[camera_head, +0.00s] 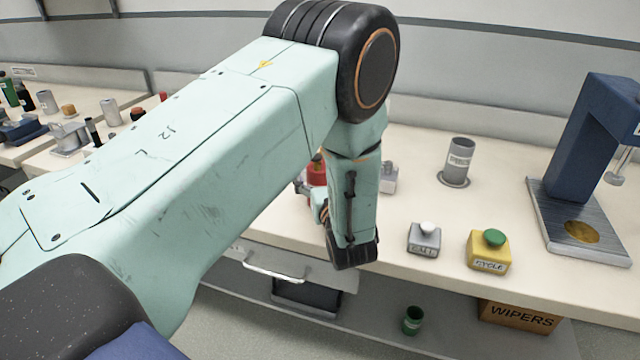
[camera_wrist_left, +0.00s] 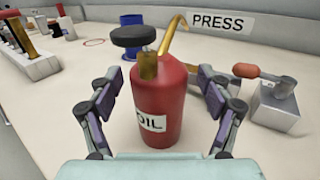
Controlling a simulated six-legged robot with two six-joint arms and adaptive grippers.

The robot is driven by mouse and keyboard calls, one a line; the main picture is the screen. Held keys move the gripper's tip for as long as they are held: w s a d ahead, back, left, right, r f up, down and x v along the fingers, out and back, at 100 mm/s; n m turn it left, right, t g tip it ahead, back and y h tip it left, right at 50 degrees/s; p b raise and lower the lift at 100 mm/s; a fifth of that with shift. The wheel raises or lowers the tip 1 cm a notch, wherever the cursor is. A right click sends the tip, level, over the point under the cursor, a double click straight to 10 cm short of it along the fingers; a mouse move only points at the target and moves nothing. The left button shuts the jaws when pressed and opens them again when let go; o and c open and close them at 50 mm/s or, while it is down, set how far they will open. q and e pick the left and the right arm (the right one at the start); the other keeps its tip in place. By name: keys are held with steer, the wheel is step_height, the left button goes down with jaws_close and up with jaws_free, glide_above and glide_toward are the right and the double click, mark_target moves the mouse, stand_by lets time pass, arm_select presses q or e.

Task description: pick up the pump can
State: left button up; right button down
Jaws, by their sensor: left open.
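The pump can is a red oil can (camera_wrist_left: 159,103) with a white "OIL" label, a brass neck with a black knob, and a curved brass spout. It stands upright on the bench in the left wrist view. My left gripper (camera_wrist_left: 160,92) is open, with one finger on each side of the can. Space shows between each finger and the can. In the head view, only a small red part of the can (camera_head: 317,173) shows beside my left gripper (camera_head: 312,195); my arm hides the rest. My right gripper is in neither view.
A grey button box (camera_head: 424,239), a yellow CYCLE box (camera_head: 489,253) and a grey cylinder (camera_head: 459,158) stand on the bench. A blue press (camera_head: 590,150) stands at right. In the wrist view, a grey block with a red-handled lever (camera_wrist_left: 276,108) is close right of the can.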

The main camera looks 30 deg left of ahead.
arm_select(q)
steer(key=shift+a+f, duration=0.1)
steer(key=shift+a, duration=0.1)
steer(key=c, duration=0.3)
steer(key=shift+d, duration=0.15)
steer(key=c, duration=1.1)
